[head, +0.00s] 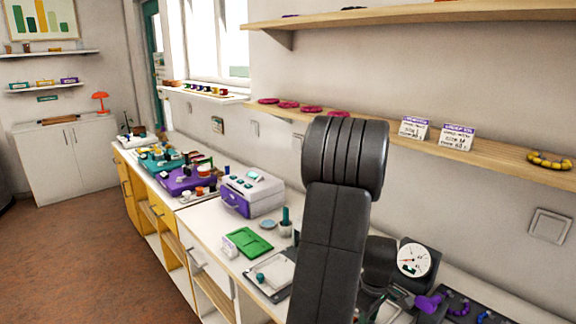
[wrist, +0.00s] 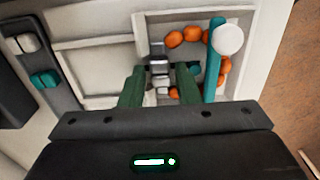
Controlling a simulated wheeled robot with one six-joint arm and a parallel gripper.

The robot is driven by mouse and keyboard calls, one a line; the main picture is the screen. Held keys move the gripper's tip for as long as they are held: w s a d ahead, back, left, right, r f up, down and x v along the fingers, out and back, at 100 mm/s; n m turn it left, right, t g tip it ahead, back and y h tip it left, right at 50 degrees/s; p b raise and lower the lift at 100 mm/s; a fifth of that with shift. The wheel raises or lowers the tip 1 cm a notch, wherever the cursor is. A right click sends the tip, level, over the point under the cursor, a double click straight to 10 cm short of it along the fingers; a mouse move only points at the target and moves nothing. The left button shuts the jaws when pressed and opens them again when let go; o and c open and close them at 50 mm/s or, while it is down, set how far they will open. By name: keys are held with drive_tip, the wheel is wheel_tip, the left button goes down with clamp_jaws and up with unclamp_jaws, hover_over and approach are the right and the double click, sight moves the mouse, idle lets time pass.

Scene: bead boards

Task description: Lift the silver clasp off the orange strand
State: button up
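In the wrist view my gripper (wrist: 160,72) reaches down over a pale tray, its two green fingers spread apart. A small silver-grey piece, which looks like the silver clasp (wrist: 158,64), shows in the gap between the fingertips, with clearance on both sides. Whether it touches anything there is hard to tell. The orange strand (wrist: 184,37) curves through the tray compartment, from beyond the clasp round to the right. Its near part is hidden by my right finger and the gripper body. In the head view my arm hides the work spot.
A teal rod with a white round end (wrist: 228,40) stands across the strand's right side, close to my right finger. The tray's divider walls (wrist: 93,43) lie left. A dark holder with white and teal pieces (wrist: 45,79) is farther left. A dial gauge (head: 413,260) stands behind.

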clamp_jaws()
drive_tip(key=shift+r+p, duration=0.35)
drive_tip(key=shift+r, duration=0.15)
idle(0.7)
drive_tip(key=shift+r+p, duration=1.75)
drive_tip(key=shift+r, duration=0.7)
